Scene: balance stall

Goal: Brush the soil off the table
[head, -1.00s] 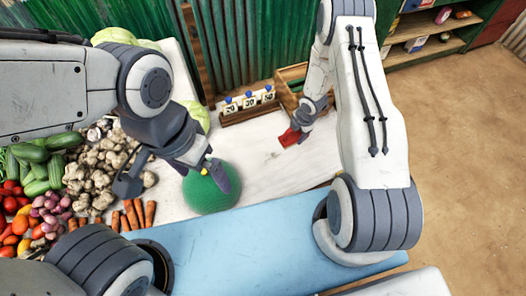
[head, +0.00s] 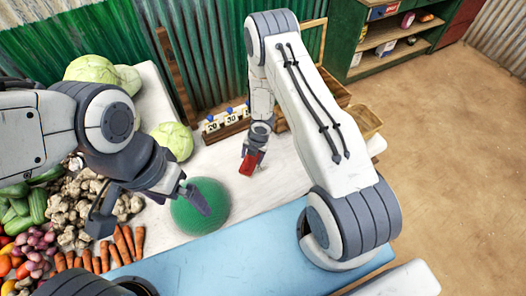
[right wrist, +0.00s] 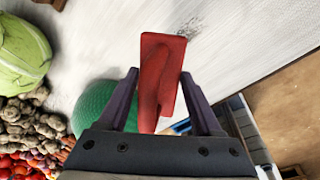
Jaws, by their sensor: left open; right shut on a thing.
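A red brush (head: 251,163) is held by my right gripper (head: 256,150) over the right part of the white table (head: 285,174). In the right wrist view the brush (right wrist: 160,78) stands between the two fingers of the gripper (right wrist: 159,92); its underside is hidden. A faint dark speckled patch, looking like soil (right wrist: 190,27), lies on the table beyond the brush. I cannot make it out in the head view. My left gripper (head: 150,208) is open, one finger overlapping the green round object (head: 200,207) in the picture; I cannot tell whether they touch.
Number cards in a wooden holder (head: 227,123) stand at the back of the table. Cabbages (head: 174,141), carrots (head: 124,243), ginger roots (head: 72,210) and other vegetables fill the left side. A blue surface (head: 222,250) lies along the front. A wooden crate (head: 367,121) is behind my right arm.

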